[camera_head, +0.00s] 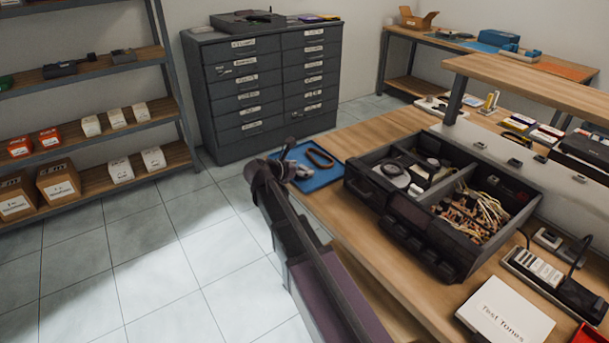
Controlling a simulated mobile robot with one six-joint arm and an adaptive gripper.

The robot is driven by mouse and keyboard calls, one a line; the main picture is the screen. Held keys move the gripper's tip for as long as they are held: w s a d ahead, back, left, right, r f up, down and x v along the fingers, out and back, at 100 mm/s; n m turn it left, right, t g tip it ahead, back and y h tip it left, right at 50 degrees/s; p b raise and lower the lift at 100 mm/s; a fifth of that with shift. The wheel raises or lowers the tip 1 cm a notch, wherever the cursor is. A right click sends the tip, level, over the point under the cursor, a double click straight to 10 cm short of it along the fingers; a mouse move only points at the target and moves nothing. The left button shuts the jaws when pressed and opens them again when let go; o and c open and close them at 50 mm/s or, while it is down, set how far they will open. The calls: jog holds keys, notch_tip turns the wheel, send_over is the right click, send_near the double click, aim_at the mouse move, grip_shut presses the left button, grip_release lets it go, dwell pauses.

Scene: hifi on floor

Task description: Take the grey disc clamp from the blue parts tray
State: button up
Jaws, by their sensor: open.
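The blue parts tray (318,180) lies on the wooden workbench at its left end. A dark oval ring (320,158) lies in it. My gripper (292,170) is open at the end of my dark arm, over or beside the tray's left edge. Its height above the tray cannot be told. I cannot make out the grey disc clamp for certain; the gripper and wrist cover the tray's left part, and small grey shapes there blend with the gripper.
A black organiser case (408,215) with cables and parts stands right of the tray on the workbench (372,131). A raised shelf (530,84) runs behind. A white card (505,318) lies at front right. Tiled floor left of the bench is clear, up to a drawer cabinet (262,85).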

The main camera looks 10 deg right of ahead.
jog(key=shift+w+d+f, duration=0.2)
jog(key=shift+w+d, duration=0.05)
jog(key=shift+d, duration=0.1)
dwell(0.3)
jog(key=c, duration=1.2)
